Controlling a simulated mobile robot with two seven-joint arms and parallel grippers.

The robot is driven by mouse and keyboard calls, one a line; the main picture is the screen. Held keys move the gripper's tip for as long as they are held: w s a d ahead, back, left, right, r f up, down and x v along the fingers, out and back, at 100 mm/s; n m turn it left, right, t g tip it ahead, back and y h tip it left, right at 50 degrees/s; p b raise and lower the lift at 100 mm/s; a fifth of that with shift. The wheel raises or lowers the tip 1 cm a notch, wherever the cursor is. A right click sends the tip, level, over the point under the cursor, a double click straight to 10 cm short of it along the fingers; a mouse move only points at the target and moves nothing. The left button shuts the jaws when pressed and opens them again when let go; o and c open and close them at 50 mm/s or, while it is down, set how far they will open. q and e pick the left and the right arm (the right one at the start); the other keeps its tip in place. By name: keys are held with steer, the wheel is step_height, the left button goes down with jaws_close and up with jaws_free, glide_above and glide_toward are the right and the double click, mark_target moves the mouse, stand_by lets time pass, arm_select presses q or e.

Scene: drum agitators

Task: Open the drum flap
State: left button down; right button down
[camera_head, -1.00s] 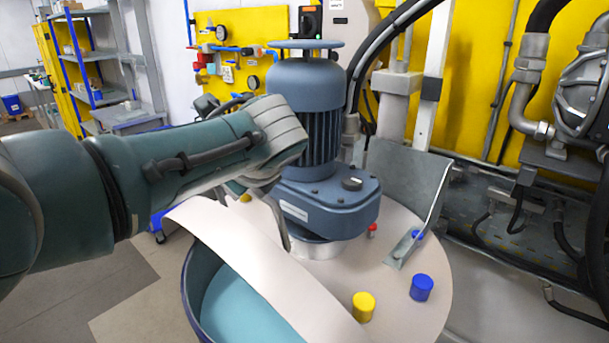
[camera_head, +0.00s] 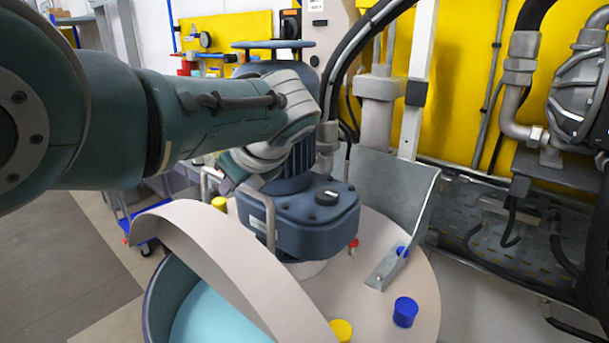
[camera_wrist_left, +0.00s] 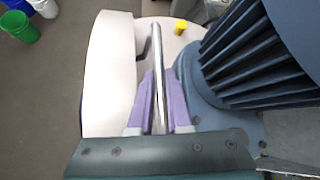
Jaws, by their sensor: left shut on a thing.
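The cream drum flap (camera_head: 215,245) stands lifted at the near left of the drum lid (camera_head: 385,285). Below it is an opening with light teal inside (camera_head: 215,320). A metal bar handle (camera_head: 268,215) shows beside the blue motor housing. My left gripper (camera_head: 238,180) is at this handle, partly hidden by its own wrist. In the left wrist view, the purple fingers (camera_wrist_left: 158,90) are shut on the handle bar (camera_wrist_left: 157,50), with the cream flap (camera_wrist_left: 108,75) to its left. My right gripper is not in view.
The blue motor (camera_head: 300,210) stands close to the left wrist. Yellow (camera_head: 340,330), blue (camera_head: 405,312) and red (camera_head: 353,245) caps sit on the lid. A bent metal plate (camera_head: 390,205) rises behind. Floor at left is mostly clear.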

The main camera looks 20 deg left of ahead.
arm_select(q)
steer(key=shift+w+f, duration=0.1)
steer(key=shift+w, duration=0.05)
stand_by(0.4)
steer(key=c, duration=0.9)
jaws_free()
steer(key=shift+o, duration=0.2)
steer(key=p+v, duration=0.3)
steer(key=v, duration=0.2)
steer(key=shift+w+a+p, duration=0.1)
steer(key=shift+w+p, duration=0.05)
steer(key=shift+p, duration=0.2)
steer(key=shift+v, duration=2.65)
steer(key=shift+f, duration=0.1)
